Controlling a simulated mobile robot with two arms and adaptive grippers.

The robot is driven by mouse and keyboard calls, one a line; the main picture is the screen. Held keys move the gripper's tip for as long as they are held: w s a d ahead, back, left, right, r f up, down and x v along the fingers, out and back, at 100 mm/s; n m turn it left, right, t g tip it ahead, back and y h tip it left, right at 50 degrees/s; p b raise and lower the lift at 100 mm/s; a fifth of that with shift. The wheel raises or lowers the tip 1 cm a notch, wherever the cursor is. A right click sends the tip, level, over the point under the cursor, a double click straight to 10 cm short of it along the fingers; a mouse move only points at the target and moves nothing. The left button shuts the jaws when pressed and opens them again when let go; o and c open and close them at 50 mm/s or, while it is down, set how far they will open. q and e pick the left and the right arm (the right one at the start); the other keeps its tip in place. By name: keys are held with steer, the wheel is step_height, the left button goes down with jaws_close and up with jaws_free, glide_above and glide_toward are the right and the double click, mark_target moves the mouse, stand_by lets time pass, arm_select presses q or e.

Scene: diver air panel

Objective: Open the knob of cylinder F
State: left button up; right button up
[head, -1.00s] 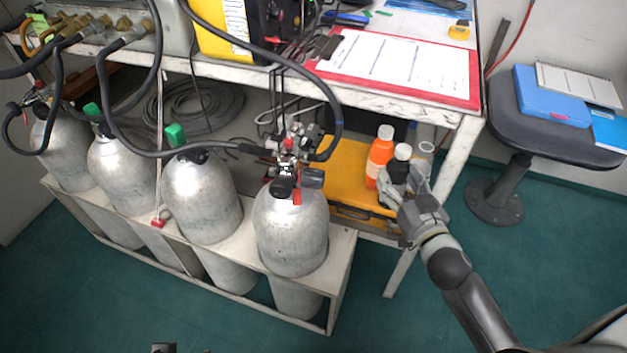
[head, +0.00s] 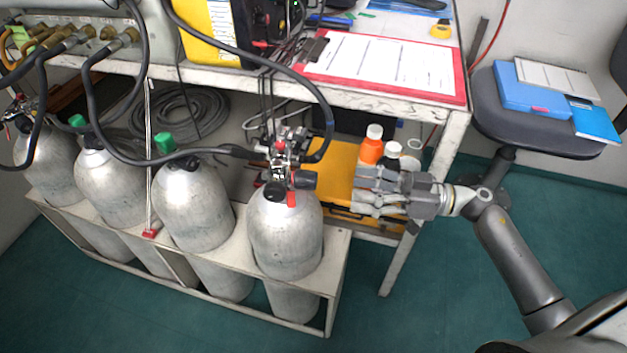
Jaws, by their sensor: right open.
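Several grey cylinders stand upright in a white rack (head: 334,262). The rightmost cylinder (head: 286,232) has a valve (head: 283,150) with hoses, a red tag (head: 292,198) and a dark knob (head: 303,179) on its right side. Two cylinders to its left have green knobs or caps (head: 164,142). I cannot read any letter, so I cannot tell which is cylinder F. My right gripper (head: 358,190) is open and empty, its fingers pointing left, to the right of the rightmost cylinder's knob and apart from it. My left gripper is not in view.
A workbench (head: 445,125) with a red clipboard (head: 460,80) overhangs the cylinders. A chair (head: 520,125) is at right.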

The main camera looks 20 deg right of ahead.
mark_target(315, 182)
steer(key=b+x, duration=0.1)
steer(key=x, duration=0.9)
steer(key=shift+a+r, duration=0.1)
steer(key=c, duration=1.1)
